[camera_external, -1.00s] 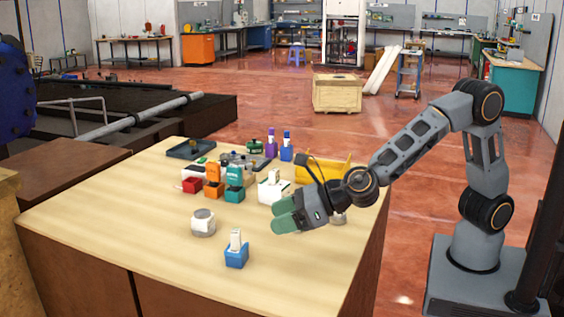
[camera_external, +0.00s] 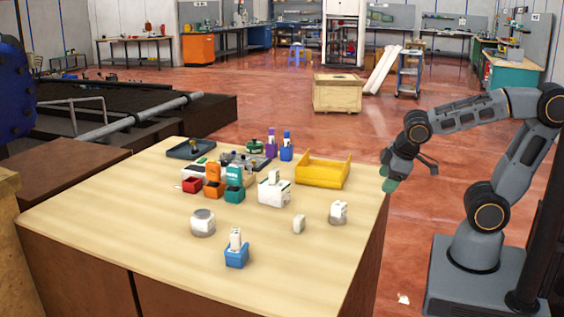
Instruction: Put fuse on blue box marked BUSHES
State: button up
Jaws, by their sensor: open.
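A small blue box (camera_external: 236,257) stands near the front of the table; any marking on it is too small to read. A white upright piece (camera_external: 236,239) rises from its top; whether this is a label or the fuse I cannot tell. A small white block (camera_external: 299,224) stands alone on the table, right of the middle, and could be the fuse, but I cannot be sure. My gripper (camera_external: 388,180) hangs at the table's right edge, pointing down, well away from the blue box. It is open with nothing visible in it.
On the table (camera_external: 130,225) are a white-grey round container (camera_external: 203,223), a smaller one (camera_external: 338,213), a white box (camera_external: 273,189), a yellow bin (camera_external: 322,171), and red (camera_external: 192,185), orange (camera_external: 213,188) and teal (camera_external: 234,192) boxes. The front left is clear.

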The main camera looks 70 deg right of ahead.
jog(key=s+m, duration=0.1)
jog(key=s+m+y, duration=0.2)
jog(key=shift+s+a+f+m+g, duration=0.15)
jog(key=shift+a+f+m+g, duration=0.15)
jog(key=shift+a+f+m, duration=0.1)
